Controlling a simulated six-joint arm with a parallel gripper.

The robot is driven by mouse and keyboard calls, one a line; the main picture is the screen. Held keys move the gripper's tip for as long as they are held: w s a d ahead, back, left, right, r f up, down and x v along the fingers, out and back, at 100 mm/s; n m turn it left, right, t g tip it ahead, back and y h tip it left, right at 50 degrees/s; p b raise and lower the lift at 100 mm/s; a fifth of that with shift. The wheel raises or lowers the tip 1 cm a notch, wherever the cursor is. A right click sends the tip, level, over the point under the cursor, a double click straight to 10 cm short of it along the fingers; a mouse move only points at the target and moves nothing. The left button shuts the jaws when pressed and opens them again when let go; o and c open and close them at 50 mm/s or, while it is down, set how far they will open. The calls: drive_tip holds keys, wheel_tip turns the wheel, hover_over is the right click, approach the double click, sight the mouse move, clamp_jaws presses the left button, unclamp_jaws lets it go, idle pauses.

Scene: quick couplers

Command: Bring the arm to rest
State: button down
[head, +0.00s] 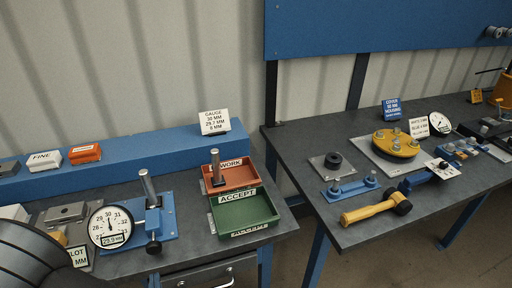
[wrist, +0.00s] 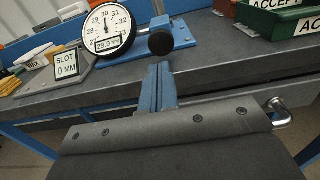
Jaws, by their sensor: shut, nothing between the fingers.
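My gripper (wrist: 160,72) shows in the wrist view, its two blue-grey fingers together and nothing between them. It points toward the front of the grey workbench (wrist: 220,88), just short of the dial gauge stand in the picture. The round white dial gauge (wrist: 106,30) has a small readout and sits on a blue base; the gauge also shows in the head view (head: 110,227). In the head view a dark rounded part of my arm fills the lower left corner. My fingers are not visible there. I cannot tell whether the fingers touch anything.
A green ACCEPT tray (head: 243,213) and a red tray (head: 235,178) stand right of the gauge. A drawer handle (wrist: 280,112) juts from the bench front. A second bench (head: 300,158) holds a yellow flanged part (head: 396,143) and a mallet (head: 375,208). A floor gap separates the benches.

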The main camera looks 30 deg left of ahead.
drive_tip(key=shift+x, duration=2.25)
approach(154, 251)
drive_tip(key=x, duration=0.5)
drive_tip(key=v, duration=1.2)
drive_tip(key=w+d+f+m+t+h, duration=0.1)
drive_tip(key=w+d+m+t+h, duration=0.3)
drive_tip(key=d+m+h, duration=0.4)
drive_tip(key=shift+w+m+h, duration=0.45)
drive_tip(key=shift+m+h, duration=2.35)
drive_tip(key=shift+h, duration=0.2)
